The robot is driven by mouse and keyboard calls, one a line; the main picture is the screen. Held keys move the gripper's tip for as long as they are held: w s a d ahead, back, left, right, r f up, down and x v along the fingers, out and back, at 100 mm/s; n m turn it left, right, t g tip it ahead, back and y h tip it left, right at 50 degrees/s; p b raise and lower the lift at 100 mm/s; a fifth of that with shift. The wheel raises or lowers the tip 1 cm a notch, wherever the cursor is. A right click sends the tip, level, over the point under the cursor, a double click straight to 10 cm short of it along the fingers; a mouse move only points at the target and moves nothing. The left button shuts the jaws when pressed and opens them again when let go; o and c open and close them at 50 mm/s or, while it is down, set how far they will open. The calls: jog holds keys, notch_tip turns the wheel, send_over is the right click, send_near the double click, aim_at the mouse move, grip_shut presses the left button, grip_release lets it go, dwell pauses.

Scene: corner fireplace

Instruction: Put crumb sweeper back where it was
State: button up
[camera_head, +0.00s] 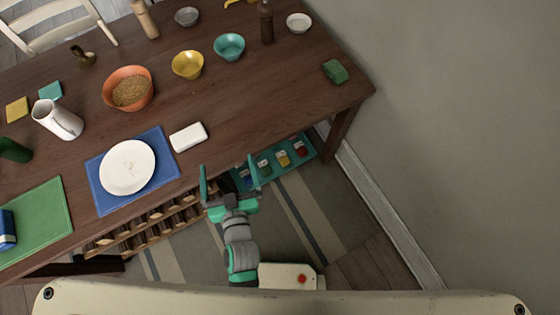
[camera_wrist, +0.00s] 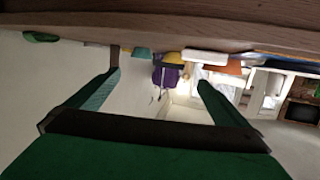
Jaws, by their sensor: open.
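A small white rounded block (camera_head: 188,136), which looks like the crumb sweeper though I cannot be sure, lies flat near the table's front edge, right of a white plate. A white shape at the table edge in the wrist view (camera_wrist: 207,57) may be the same block. My gripper (camera_head: 228,168) is open with nothing between its fingers. It is at the front edge of the table, below and right of the white block and apart from it. In the wrist view both green fingers of my gripper (camera_wrist: 160,72) are spread below the table edge.
The wooden table (camera_head: 270,104) carries a plate (camera_head: 128,166) on a blue mat (camera_head: 100,199), several bowls, a white pitcher (camera_head: 58,119) and a green block (camera_head: 335,72). A teal tray (camera_head: 268,182) with small coloured items sits low beside my gripper. A wall stands right.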

jog(key=s+d+r+m+h, duration=0.1)
jog(key=s+d+r+h, duration=0.1)
jog(key=s+d, duration=0.6)
jog(key=s+d+r+m+h, duration=0.2)
jog(key=s+d, duration=0.6)
jog(key=shift+t, duration=0.3)
